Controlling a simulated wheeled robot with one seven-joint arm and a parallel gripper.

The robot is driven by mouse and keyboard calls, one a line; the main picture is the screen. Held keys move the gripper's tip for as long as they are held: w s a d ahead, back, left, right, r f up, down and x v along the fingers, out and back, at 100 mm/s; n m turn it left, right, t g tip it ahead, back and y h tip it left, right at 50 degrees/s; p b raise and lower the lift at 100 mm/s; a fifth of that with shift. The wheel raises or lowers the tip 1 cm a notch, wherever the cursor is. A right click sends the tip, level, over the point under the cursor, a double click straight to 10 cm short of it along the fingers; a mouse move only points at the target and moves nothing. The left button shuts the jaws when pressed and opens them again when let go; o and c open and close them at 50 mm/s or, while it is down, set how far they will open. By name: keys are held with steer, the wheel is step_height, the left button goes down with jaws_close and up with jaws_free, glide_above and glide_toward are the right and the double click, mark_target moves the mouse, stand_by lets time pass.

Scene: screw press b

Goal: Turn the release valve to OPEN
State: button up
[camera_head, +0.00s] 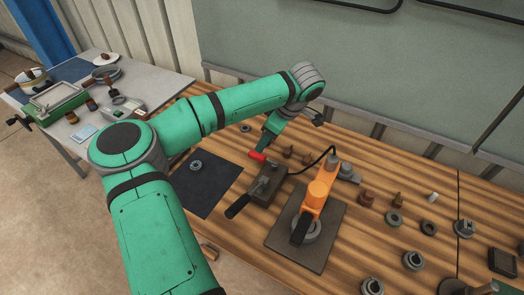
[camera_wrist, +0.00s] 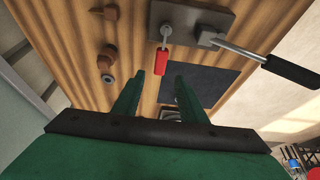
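The release valve shows as a small red-handled lever (camera_wrist: 161,62) on a grey pump block (camera_wrist: 190,16) in the wrist view. Its red grip points from the pivot down toward my gripper. In the head view the red handle (camera_head: 257,156) sits at the far left end of the block (camera_head: 268,184). My gripper (camera_wrist: 157,80) is open, its two green fingers spread. In the wrist view the red handle's end appears between and just beyond the fingertips; contact cannot be told. In the head view my gripper (camera_head: 266,143) is right behind the handle. No OPEN marking is legible.
A black-gripped pump lever (camera_wrist: 290,73) juts from the block. An orange press (camera_head: 321,188) on a dark plate stands to the right, with a black hose (camera_head: 318,160) near it. A dark mat (camera_head: 212,200) lies left. Several small parts lie around on the wooden bench.

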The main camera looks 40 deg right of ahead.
mark_target(257, 154)
steer(key=x, duration=0.7)
steer(key=shift+w+f, duration=0.1)
steer(key=shift+f, duration=0.25)
jaws_close()
